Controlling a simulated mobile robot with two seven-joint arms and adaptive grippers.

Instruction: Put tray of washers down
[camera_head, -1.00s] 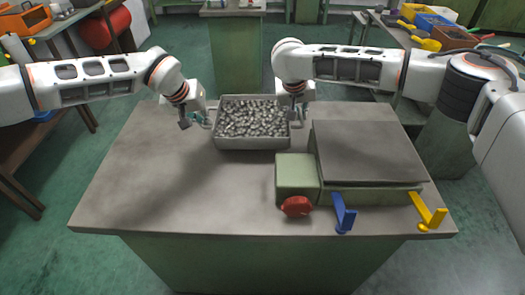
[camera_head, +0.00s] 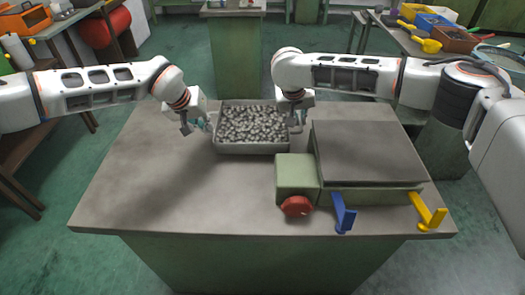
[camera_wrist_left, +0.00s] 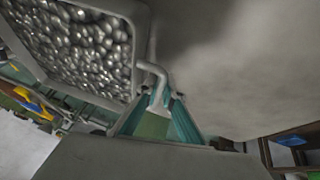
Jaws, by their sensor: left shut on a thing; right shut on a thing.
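The tray of washers (camera_head: 252,148) is a grey metal tray full of small shiny parts. It is at the far middle of the workbench top (camera_head: 150,180), level, on or just above the surface; I cannot tell which. My left gripper (camera_head: 207,124) is shut on the handle at its left end. The left wrist view shows the tray wall (camera_wrist_left: 142,40) and its bent handle (camera_wrist_left: 152,68) between the teal fingers (camera_wrist_left: 155,112). My right gripper (camera_head: 296,122) is at the tray's right end, shut on that side; its fingertips are partly hidden.
A green machine with a dark flat plate (camera_head: 368,150), a red knob (camera_head: 297,206), a blue lever (camera_head: 343,212) and a yellow lever (camera_head: 428,212) stands on the right half of the bench, close to the tray. The left and front left of the bench are clear.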

